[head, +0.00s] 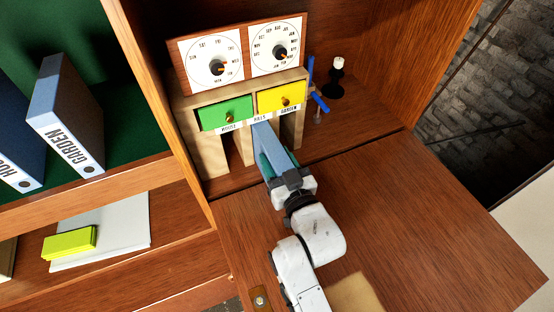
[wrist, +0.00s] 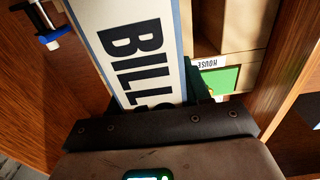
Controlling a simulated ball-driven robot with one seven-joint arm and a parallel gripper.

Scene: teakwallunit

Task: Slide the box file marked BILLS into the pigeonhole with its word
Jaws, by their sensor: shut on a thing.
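The blue box file (head: 268,143) is held in my gripper (head: 288,182) by its near end. In the wrist view its white spine (wrist: 135,45) reads BILLS, and the gripper's dark edge (wrist: 160,128) covers the end of the word. The file points at the middle pigeonhole, under the label BILLS (head: 260,119). Its far end is at or inside that opening; how deep, I cannot tell. The pigeonhole unit (head: 208,150) has the label HOUSE (head: 228,127) on the left and GARDEN (head: 289,108) on the right. The fingertips are partly hidden.
A green drawer (head: 225,112) and a yellow drawer (head: 281,96) sit above the pigeonholes. A blue thing (head: 318,97) and a black candle holder (head: 335,82) stand to the right. The GARDEN file (head: 68,115) is on the left shelf. The flap's right side (head: 420,210) is clear.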

